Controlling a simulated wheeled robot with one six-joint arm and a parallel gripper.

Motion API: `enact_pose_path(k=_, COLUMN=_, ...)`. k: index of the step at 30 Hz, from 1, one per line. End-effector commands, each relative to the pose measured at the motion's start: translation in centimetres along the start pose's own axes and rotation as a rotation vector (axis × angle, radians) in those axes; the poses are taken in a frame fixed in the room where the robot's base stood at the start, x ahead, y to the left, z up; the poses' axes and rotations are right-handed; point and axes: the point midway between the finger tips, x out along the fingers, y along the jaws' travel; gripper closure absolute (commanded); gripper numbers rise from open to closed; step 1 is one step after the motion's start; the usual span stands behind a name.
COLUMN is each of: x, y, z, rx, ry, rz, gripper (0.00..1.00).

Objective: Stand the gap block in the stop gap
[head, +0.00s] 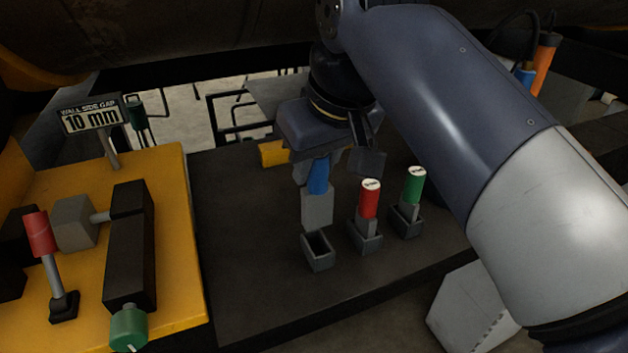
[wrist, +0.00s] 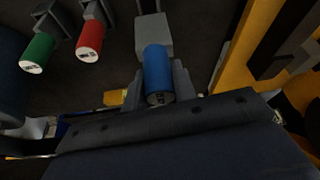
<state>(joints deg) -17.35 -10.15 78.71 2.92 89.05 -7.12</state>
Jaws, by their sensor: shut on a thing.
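My gripper (head: 320,172) is shut on the blue handle of a gap block (head: 317,206) with a grey flat lower part. The block hangs upright just above an empty dark holder (head: 318,252); whether its lower edge is clear of the holder is hard to tell. In the wrist view, the blue handle (wrist: 158,72) sits between the fingers of my gripper (wrist: 157,88). On the yellow fixture at the left, a grey stop block (head: 75,222) on a rod faces a dark block (head: 18,236). The space between these is partly hidden by a red-topped lever.
Red-handled (head: 370,200) and green-handled (head: 414,186) blocks stand in holders to the right. A sign (head: 90,118) reads "WALL SIDE GAP 10 mm". The red-topped lever (head: 40,235), black bar (head: 130,245) and green knob (head: 129,327) rise from the yellow fixture (head: 175,200). Dark bench between is clear.

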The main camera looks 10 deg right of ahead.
Motion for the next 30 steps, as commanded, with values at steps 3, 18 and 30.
enact_pose_path(k=3, x=1.6, y=0.0, z=0.7, rx=0.0, ry=-0.003, rz=0.0, gripper=1.0)
enact_pose_path(k=18, x=3.4, y=0.0, z=1.4, rx=0.0, ry=0.0, rz=0.0, gripper=1.0)
enact_pose_path(k=30, x=3.7, y=0.0, z=1.6, rx=0.0, ry=-0.001, rz=0.0, gripper=0.53)
